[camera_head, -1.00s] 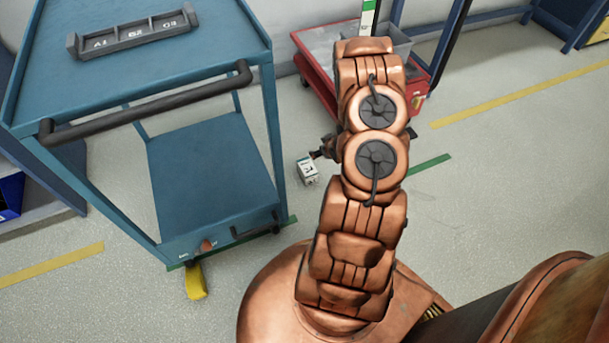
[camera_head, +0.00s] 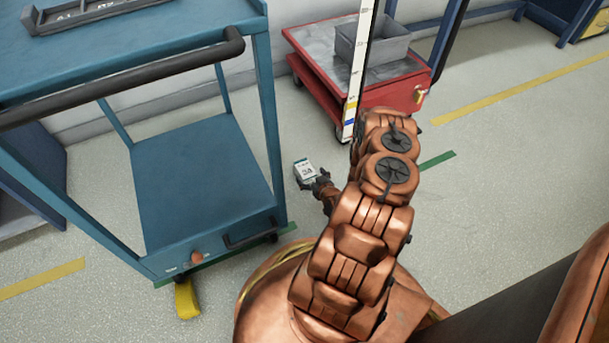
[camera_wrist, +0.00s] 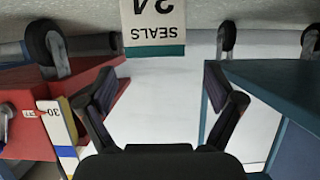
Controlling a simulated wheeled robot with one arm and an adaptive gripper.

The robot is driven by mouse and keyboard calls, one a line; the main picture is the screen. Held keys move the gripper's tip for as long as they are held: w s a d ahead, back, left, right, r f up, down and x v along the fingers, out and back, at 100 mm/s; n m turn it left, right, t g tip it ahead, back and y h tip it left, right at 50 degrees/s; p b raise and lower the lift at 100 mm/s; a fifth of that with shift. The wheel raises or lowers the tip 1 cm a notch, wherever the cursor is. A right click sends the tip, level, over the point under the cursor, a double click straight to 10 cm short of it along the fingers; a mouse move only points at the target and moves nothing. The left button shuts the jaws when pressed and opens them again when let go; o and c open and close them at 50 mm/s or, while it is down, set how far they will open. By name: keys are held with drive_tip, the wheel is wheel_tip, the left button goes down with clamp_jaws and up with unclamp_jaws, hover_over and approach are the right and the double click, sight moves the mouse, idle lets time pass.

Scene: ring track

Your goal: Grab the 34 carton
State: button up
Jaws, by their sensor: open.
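The 34 carton (camera_head: 305,170) is a small white box with a dark green band, and it appears to sit on the grey floor right of the blue cart. In the wrist view, which is upside down, the carton (camera_wrist: 153,22) shows "SEALS" and part of its number at the top edge, partly cut off. My gripper (camera_head: 321,182) is close beside the carton in the head view, partly hidden by my wrist. In the wrist view my gripper (camera_wrist: 160,84) has its fingers spread with nothing between them. The carton lies beyond the fingertips, off their centre line.
The blue cart (camera_head: 205,195) stands close on the left, with an orange knob and a yellow foot piece. A red cart (camera_head: 322,80) with a grey bin (camera_head: 372,42) stands behind, a measuring post (camera_head: 357,75) at its front. Open floor lies to the right.

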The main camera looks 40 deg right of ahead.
sight(308, 172)
drive_tip(key=b+x, duration=0.1)
drive_tip(key=x, duration=0.1)
drive_tip(key=b+x, duration=0.1)
drive_tip(key=x, duration=0.2)
drive_tip(key=shift+d+f, duration=0.15)
drive_tip(key=shift+f, duration=0.25)
drive_tip(key=shift+w+d, duration=0.25)
drive_tip(key=shift+w, duration=0.2)
drive_tip(key=c, duration=1.3)
